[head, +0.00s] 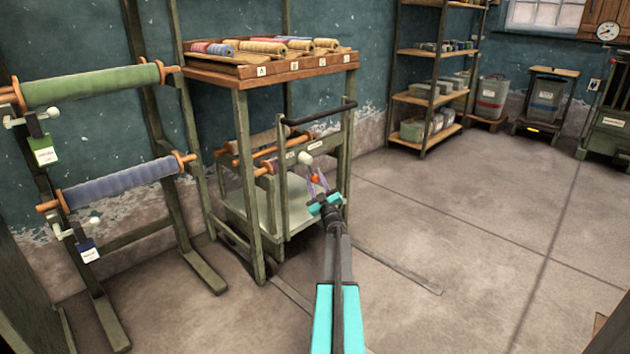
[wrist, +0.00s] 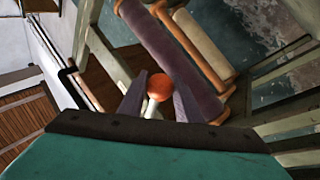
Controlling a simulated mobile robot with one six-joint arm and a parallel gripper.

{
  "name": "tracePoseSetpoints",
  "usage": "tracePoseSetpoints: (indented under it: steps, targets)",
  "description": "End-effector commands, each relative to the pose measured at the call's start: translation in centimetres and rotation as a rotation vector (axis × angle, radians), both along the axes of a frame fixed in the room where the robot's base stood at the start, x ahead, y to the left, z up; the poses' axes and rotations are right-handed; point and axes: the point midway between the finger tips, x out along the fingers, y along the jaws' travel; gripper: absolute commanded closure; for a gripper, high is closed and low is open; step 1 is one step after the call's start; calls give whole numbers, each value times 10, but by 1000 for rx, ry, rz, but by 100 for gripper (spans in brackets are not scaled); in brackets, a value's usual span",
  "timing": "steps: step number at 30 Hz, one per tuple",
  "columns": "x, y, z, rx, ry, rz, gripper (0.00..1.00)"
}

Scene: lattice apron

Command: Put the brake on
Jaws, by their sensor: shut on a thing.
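A trolley (head: 286,222) with green posts and a pale deck stands under the wooden shelf of rolls. A small orange knob (head: 315,179) shows at its front right; the wrist view shows this knob (wrist: 158,83) above a short pale part. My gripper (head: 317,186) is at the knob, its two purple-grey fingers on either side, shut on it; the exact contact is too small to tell. A white knob (head: 305,158) sits just above and left of the fingers. In the wrist view a purple roll (wrist: 172,60) lies behind the knob. The lever's lower end is hidden.
The trolley's black handle (head: 320,113) and posts rise close around my gripper. On the left, a rack holds a green roll (head: 90,86) and a blue roll (head: 120,182), each with a white-knobbed lever. Open floor (head: 480,220) lies to the right.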

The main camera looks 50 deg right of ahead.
Motion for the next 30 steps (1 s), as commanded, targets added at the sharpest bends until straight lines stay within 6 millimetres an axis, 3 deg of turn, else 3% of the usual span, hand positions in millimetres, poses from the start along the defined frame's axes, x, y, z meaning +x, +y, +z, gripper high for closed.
tracePoseSetpoints:
  steps: [1, 2, 3, 17, 30]
  targets:
    - [3, -1, 3, -2, -2, 1, 100]
    - [2, -1, 3, -2, -2, 1, 64]
    - [2, -1, 3, -1, -2, 0, 62]
    - [-5, 2, -1, 1, -1, -2, 62]
    - [-48, 31, -20, 3, -1, -2, 62]
